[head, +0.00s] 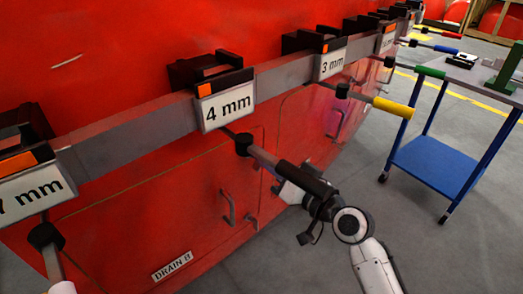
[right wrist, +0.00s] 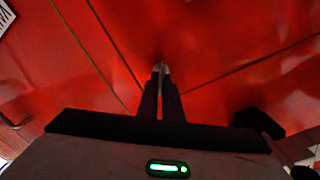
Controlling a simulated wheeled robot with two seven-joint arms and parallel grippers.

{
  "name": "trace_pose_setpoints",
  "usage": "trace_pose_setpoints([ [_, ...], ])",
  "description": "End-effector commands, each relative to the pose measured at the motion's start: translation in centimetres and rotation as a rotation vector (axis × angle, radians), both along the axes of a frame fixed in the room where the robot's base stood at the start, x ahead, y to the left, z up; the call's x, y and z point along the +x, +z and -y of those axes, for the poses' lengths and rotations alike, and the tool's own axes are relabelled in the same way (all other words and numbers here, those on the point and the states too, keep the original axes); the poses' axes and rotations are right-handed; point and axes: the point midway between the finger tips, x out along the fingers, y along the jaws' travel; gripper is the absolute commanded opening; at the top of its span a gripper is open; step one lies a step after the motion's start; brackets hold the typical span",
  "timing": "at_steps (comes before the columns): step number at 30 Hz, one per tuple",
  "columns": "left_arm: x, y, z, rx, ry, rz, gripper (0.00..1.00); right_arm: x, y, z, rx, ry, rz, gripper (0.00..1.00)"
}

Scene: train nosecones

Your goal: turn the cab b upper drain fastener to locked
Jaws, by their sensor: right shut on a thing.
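The red cab side with seamed panels carries a DRAIN B label (head: 172,266) at the lower left of the head view. My right gripper (right wrist: 160,70) reaches the red panel, its two dark fingers close together. They are shut on a small fastener (right wrist: 160,64) at the panel face, near where seams meet. The fingers hide most of it, so I cannot tell how it is turned. In the head view the fingertips are hidden behind the dark-handled 4 mm tool and my wrist. My left gripper is not in view.
A grey rail (head: 150,123) crosses the cab with 4 mm (head: 227,107) and 3 mm (head: 330,63) signs. The 4 mm tool (head: 265,157) sticks out close to my right wrist. Panel handles (head: 228,208) stand out below.

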Motion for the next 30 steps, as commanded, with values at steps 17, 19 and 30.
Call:
trace_pose_setpoints([
  [17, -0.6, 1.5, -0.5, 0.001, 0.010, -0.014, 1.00, 0.3, -0.4, 0.3, 0.417, -0.001, -0.356, 0.00],
  [19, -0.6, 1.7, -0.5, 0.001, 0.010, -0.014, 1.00, 0.3, -0.5, 0.3, 0.465, -0.001, -0.397, 0.00],
  [30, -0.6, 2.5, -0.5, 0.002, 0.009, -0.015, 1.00, 0.3, -0.8, 0.4, 0.657, 0.000, -0.558, 0.00],
])
